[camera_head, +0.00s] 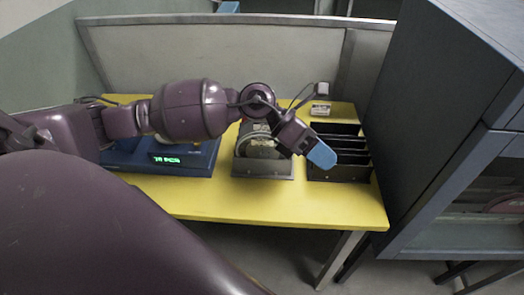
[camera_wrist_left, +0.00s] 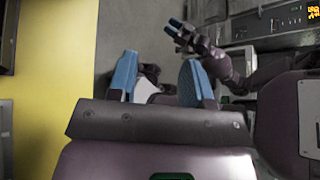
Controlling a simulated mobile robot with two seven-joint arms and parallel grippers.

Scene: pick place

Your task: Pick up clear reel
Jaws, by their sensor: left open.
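A round, pale, see-through-looking reel (camera_head: 259,146) stands in a grey open holder (camera_head: 263,168) in the middle of the yellow table; my left arm partly covers its top. I take it to be the clear reel. My left gripper (camera_head: 322,155) has blue fingertips and hangs to the right of the reel, in front of the black rack, apart from the reel. In the left wrist view, its two blue fingers (camera_wrist_left: 160,80) are spread with nothing between them. What seems to be my right gripper (camera_wrist_left: 180,32) shows small at the top there; its opening is unclear.
A black slotted rack (camera_head: 340,172) stands right of the holder on the yellow table (camera_head: 280,205). A blue device with a green display (camera_head: 180,159) sits at the left. A small pale item (camera_head: 320,110) lies behind the rack. A tall blue-grey cabinet (camera_head: 430,110) bounds the right.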

